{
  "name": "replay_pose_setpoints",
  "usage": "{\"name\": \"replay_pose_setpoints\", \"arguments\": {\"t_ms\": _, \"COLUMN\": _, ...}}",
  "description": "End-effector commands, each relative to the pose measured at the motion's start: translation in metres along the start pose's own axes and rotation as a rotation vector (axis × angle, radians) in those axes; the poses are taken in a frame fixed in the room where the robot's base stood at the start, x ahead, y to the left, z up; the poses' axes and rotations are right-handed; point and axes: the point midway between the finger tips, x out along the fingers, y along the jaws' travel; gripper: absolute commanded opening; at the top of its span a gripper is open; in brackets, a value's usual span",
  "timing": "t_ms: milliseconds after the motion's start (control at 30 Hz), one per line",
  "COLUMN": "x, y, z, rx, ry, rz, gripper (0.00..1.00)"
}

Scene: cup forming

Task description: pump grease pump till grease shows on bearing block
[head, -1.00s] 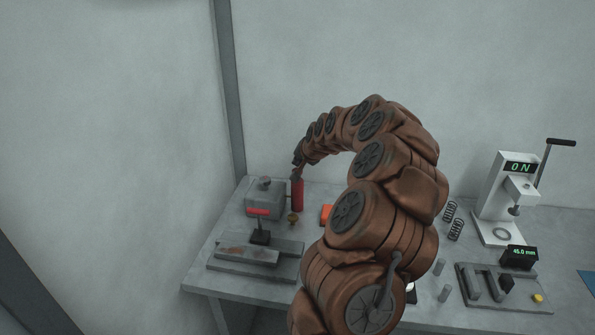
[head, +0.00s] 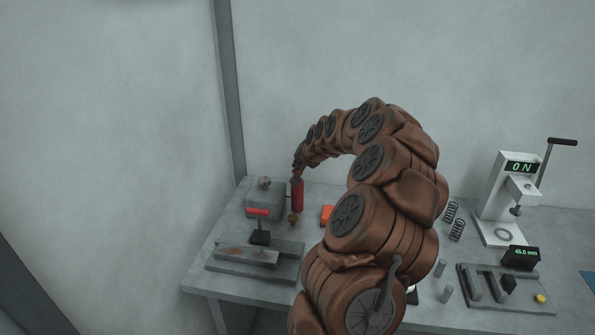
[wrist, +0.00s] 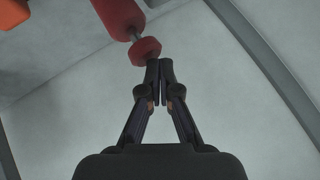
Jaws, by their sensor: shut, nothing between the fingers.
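The grease pump appears to be the upright red cylinder (head: 297,196) at the back left of the bench. In the wrist view its red body (wrist: 118,15) runs through a thin rod to a red knob (wrist: 145,51). My gripper (wrist: 160,66) is shut and empty, its fingertips right at the knob's edge; I cannot tell whether they touch it. In the head view my gripper (head: 297,172) is above the cylinder, small and dark. A grey block (head: 266,197) with a knob on top stands left of the pump and may be the bearing block. I see no clear grease on it.
A red-handled tool (head: 259,227) stands by a rusty bar on a grey plate (head: 225,268). A brass piece (head: 293,219) and an orange object (head: 327,214) are near the pump. A white press (head: 500,200), springs (head: 456,230) and a gauge fixture (head: 500,290) are right of my arm.

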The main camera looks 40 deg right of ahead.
Motion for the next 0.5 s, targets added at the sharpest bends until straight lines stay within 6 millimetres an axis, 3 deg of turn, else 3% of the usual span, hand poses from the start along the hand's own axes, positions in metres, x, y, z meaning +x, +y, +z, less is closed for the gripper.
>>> {"name": "replay_pose_setpoints", "arguments": {"t_ms": 500, "x": 0.0039, "y": 0.0029, "z": 0.0029, "rx": 0.0, "ry": -0.001, "rz": 0.0, "gripper": 0.0}}
